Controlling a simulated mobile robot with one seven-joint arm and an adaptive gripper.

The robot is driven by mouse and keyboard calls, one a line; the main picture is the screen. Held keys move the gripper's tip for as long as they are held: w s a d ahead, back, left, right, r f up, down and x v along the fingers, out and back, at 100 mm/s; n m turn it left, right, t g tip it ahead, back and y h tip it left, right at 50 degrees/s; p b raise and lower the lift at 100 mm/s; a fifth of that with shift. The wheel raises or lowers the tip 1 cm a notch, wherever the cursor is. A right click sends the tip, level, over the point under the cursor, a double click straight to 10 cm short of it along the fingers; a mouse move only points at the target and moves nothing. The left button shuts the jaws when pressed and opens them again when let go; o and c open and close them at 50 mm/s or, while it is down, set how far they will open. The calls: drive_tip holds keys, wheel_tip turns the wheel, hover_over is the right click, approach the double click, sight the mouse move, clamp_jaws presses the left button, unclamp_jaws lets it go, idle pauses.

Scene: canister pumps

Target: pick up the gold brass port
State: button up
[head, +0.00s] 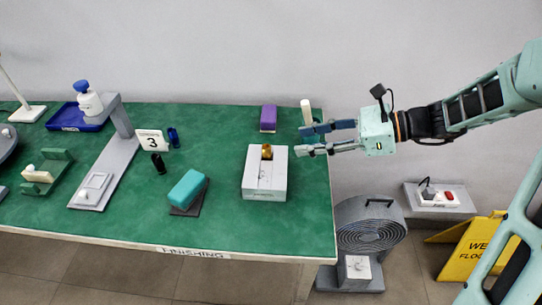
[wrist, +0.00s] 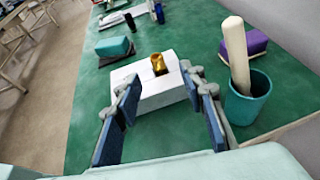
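The gold brass port (head: 267,151) stands up from the far end of a white block (head: 264,186) on the green table. In the wrist view the gold port (wrist: 158,63) shows at the top of the white block (wrist: 140,88), ahead of my gripper. My gripper (head: 305,140) is open and empty, level with the port and to its right, apart from it. In the wrist view my gripper's two fingers (wrist: 160,125) are spread wide, with bare green surface and part of the block between them.
A teal cup (wrist: 247,98) with a cream rod (wrist: 236,50) stands close to my right finger in the wrist view. A purple block (head: 268,118) lies behind the white block. A teal sponge-like block (head: 187,188) lies to the left. The green table (head: 225,225) is clear in front.

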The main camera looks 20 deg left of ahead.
sight(266, 147)
drive_tip(key=b+x, duration=0.1)
drive_tip(key=x, duration=0.4)
drive_tip(key=shift+s+a, duration=0.15)
drive_tip(key=shift+a, duration=0.1)
drive_tip(key=x, duration=0.1)
drive_tip(key=b+x, duration=0.1)
drive_tip(key=x, duration=0.2)
drive_tip(key=shift+s+a+f, duration=0.15)
drive_tip(key=shift+s, duration=0.2)
drive_tip(key=shift+a+f, duration=0.1)
drive_tip(key=shift+a, duration=0.3)
drive_tip(key=shift+c, duration=0.4)
clamp_jaws()
